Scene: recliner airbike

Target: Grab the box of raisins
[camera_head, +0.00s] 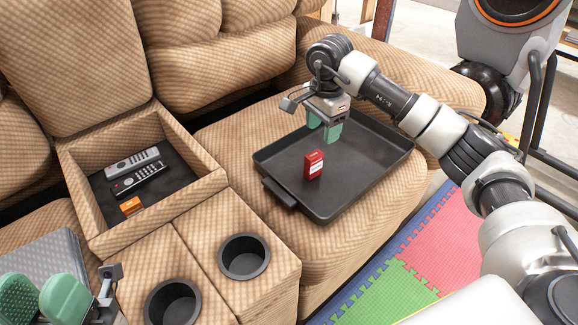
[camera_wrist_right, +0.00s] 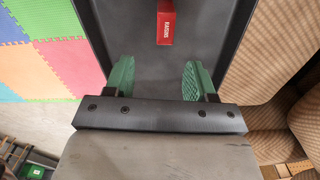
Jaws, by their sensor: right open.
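The red box of raisins (camera_head: 314,165) stands upright on the black tray (camera_head: 352,180), which lies on the recliner seat. In the right wrist view the box (camera_wrist_right: 166,24) shows its "RAISINS" lettering, ahead of the fingers. My right gripper (camera_head: 324,128) is open and empty above the tray's far side, apart from the box. Its two green fingers (camera_wrist_right: 157,80) are spread in the wrist view, with only tray between them. My left gripper (camera_head: 42,298) is at the lower left corner, partly cut off, with its green fingers apart and nothing seen between them.
A console bin (camera_head: 205,187) left of the tray holds two remotes (camera_head: 138,180) and a small orange box (camera_head: 131,206). Two cup holders (camera_head: 243,257) are in front. An exercise bike (camera_head: 500,60) stands at the right, beyond a coloured foam mat (camera_head: 450,235).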

